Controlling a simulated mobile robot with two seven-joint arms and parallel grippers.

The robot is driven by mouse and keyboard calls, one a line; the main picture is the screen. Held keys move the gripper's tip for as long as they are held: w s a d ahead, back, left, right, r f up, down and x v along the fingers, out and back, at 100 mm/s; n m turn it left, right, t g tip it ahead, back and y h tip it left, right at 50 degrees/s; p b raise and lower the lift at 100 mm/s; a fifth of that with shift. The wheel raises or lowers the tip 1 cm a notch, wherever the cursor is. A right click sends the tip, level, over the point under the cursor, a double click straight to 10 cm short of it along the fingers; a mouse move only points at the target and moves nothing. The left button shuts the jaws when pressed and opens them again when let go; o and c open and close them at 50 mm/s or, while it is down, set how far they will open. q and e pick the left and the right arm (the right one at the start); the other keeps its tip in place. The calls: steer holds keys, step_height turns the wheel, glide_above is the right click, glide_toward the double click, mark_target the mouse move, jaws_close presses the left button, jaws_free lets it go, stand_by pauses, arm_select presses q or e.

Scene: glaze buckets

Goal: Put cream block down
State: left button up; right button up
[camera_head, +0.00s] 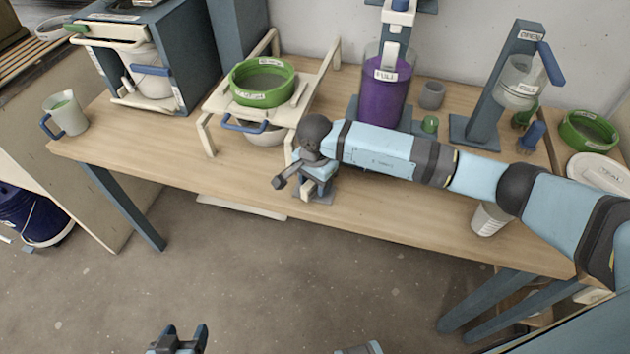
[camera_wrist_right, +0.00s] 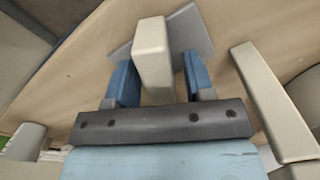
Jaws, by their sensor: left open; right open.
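The cream block (camera_wrist_right: 151,45) stands between the two blue fingers of my right gripper (camera_wrist_right: 159,65) in the right wrist view. A gap shows on its right side, and the fingers are open around it. A blue-grey plate (camera_wrist_right: 194,32) lies behind the block on the wooden table; whether the block rests on it is unclear. In the head view my right gripper (camera_head: 311,182) is low over the table's front edge, and the block is mostly hidden there. My left gripper (camera_head: 178,341) is open and empty at the bottom of the picture, away from the table.
A cream stand (camera_head: 207,133) with a green sieve (camera_head: 262,83) is just left of my right gripper. A purple-filled cylinder (camera_head: 385,100) stands behind my right arm. A jug (camera_head: 65,115) is at the table's left end. The table front between jug and stand (camera_head: 140,135) is clear.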

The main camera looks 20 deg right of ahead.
step_height(320, 180, up, 11)
steer(key=shift+r, duration=0.1)
steer(key=s+a+f+m+g+y, duration=0.1)
steer(key=s+a+m+g+y, duration=0.25)
steer(key=s+a+y, duration=0.85)
steer(key=s+a+r+m+t+y, duration=0.1)
steer(key=a+r+m+t+y, duration=0.45)
steer(key=m, duration=0.75)
steer(key=w+d+f+m+t+h, duration=0.1)
steer(key=d+f+m+t+h, duration=0.45)
steer(key=m, duration=0.95)
steer(key=d+f+m+t+h, duration=0.3)
steer(key=d+m+t, duration=0.45)
steer(key=m, duration=0.65)
steer(key=s+d+f+m+g+h, duration=0.2)
steer(key=s+d+f+m, duration=0.1)
steer(key=s+f+m, duration=0.3)
steer(key=s+d+f+m+g+h, duration=0.2)
steer(key=s+d+f+m+h, duration=0.1)
steer(key=s+f+m, duration=0.3)
step_height(320, 180, down, 3)
steer(key=shift+d+r+m+g+h, duration=0.1)
steer(key=shift+d+m+g+h, duration=0.2)
steer(key=shift+m, duration=0.15)
